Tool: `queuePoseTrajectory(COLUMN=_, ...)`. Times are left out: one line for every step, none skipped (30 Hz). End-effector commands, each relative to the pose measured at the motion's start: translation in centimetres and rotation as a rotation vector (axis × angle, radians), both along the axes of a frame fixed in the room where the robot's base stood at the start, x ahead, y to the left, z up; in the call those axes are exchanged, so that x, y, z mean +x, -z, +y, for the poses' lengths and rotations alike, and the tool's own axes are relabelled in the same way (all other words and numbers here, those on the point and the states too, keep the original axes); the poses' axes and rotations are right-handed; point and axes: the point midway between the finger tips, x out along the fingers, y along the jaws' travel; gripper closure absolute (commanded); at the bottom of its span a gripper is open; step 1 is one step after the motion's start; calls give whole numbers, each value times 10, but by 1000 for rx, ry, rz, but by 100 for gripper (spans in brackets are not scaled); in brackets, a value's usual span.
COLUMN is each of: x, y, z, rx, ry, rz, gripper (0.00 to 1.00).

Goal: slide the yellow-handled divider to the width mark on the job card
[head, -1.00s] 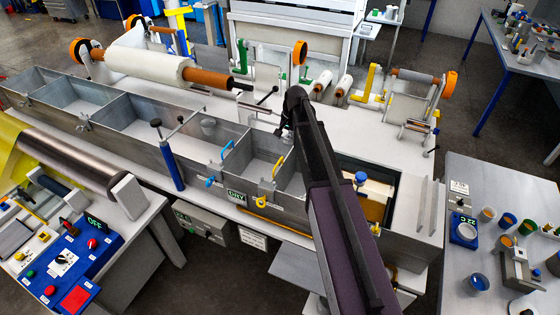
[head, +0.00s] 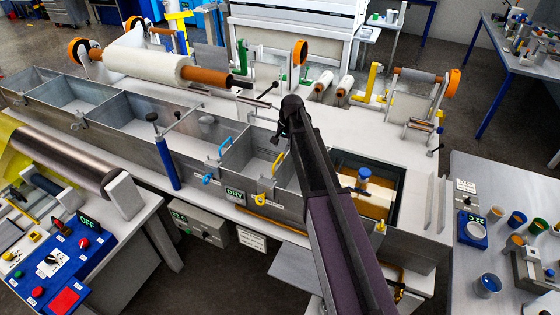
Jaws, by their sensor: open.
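The yellow-handled divider (head: 278,164) stands across the long metal bath, with a yellow clamp knob (head: 261,199) on the bath's front wall below it. A blue-handled divider (head: 225,146) stands to its left. My gripper (head: 279,137) is small and dark, hanging from the end of my arm just above and behind the yellow handle. It appears apart from the handle, and its fingers are hard to make out. My arm hides part of the bath to the right of the divider. A white card (head: 252,239) hangs below the bath's front; its print is unreadable, so I cannot tell whether it is the job card.
A blue-knobbed part (head: 364,174) stands over amber liquid (head: 372,205) at the bath's right end. A blue post with a crank (head: 166,160) rises at the bath's front. Rollers (head: 150,66) stand behind the bath. A side table (head: 520,270) with cups is at right.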

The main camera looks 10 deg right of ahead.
Motion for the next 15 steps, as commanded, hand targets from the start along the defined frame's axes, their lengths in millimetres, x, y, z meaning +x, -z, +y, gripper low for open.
queuePoseTrajectory(x=1, y=8, z=1, rx=0, ry=0, rz=0, gripper=52)
queuePoseTrajectory(x=1, y=10, z=1, rx=0, ry=0, rz=0, gripper=52)
queuePoseTrajectory(x=1, y=13, z=1, rx=0, ry=0, rz=0, gripper=52)
queuePoseTrajectory(x=2, y=16, z=2, rx=0, ry=0, rz=0, gripper=52)
queuePoseTrajectory(x=2, y=18, z=2, rx=0, ry=0, rz=0, gripper=52)
queuePoseTrajectory(x=2, y=21, z=3, rx=0, ry=0, rz=0, gripper=52)
queuePoseTrajectory(x=2, y=23, z=3, rx=0, ry=0, rz=0, gripper=52)
queuePoseTrajectory(x=3, y=26, z=3, rx=0, ry=0, rz=0, gripper=52)
queuePoseTrajectory(x=3, y=29, z=4, rx=0, ry=0, rz=0, gripper=52)
queuePoseTrajectory(x=3, y=31, z=4, rx=0, ry=0, rz=0, gripper=52)
queuePoseTrajectory(x=4, y=33, z=4, rx=0, ry=0, rz=0, gripper=52)
queuePoseTrajectory(x=4, y=36, z=5, rx=0, ry=0, rz=0, gripper=52)
queuePoseTrajectory(x=4, y=39, z=5, rx=0, ry=0, rz=0, gripper=52)
queuePoseTrajectory(x=5, y=41, z=5, rx=0, ry=0, rz=0, gripper=52)
queuePoseTrajectory(x=5, y=44, z=6, rx=0, ry=0, rz=0, gripper=52)
